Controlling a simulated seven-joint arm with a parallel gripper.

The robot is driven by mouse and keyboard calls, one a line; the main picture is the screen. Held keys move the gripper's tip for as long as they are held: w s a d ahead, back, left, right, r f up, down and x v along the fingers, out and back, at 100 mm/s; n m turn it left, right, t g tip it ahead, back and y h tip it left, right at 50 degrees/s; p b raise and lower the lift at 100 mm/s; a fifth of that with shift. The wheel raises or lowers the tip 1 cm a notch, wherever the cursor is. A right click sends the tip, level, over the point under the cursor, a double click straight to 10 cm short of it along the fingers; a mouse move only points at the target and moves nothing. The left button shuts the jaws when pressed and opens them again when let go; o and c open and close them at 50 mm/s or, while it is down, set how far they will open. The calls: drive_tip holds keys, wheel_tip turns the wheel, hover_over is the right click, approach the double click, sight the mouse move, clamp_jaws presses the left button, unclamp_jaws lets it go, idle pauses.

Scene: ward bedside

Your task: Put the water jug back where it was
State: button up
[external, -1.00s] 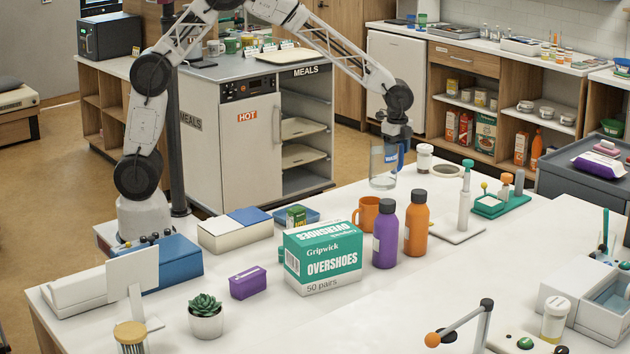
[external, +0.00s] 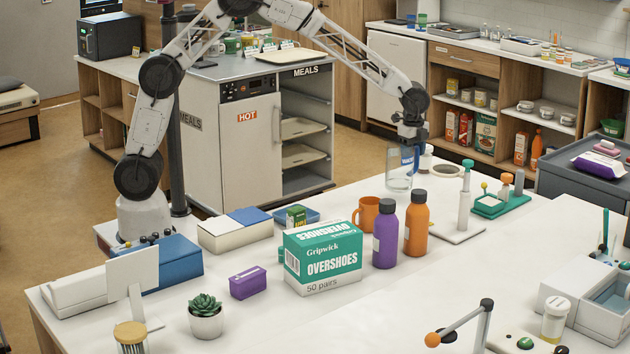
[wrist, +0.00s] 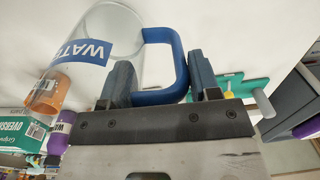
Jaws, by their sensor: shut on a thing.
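The water jug (external: 399,177) is clear, with a blue-and-white label and a blue handle. It looks upright in the external view, over the far part of the white table; I cannot tell whether its base touches. My gripper (external: 411,143) is at the handle side. In the wrist view the clear jug wall (wrist: 112,28) fills the upper left. The blue handle (wrist: 165,95) lies between the two fingers of my gripper (wrist: 160,82), which is shut on it.
Beside the jug stand a white-lidded jar (external: 426,160), partly hidden, and a round grey-rimmed item (external: 453,170). An orange mug (external: 366,213), a purple bottle (external: 385,240) and an orange bottle (external: 416,225) stand nearer. A green rack (external: 492,207) is to the right.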

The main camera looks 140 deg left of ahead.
drive_tip(key=shift+f, duration=1.75)
drive_tip(key=o, duration=1.2)
drive_tip(key=shift+o, duration=0.2)
drive_tip(key=shift+d+r, duration=0.15)
drive_tip(key=shift+r, duration=2.95)
drive_tip(key=shift+d+r, duration=0.1)
drive_tip(key=shift+r, duration=2.95)
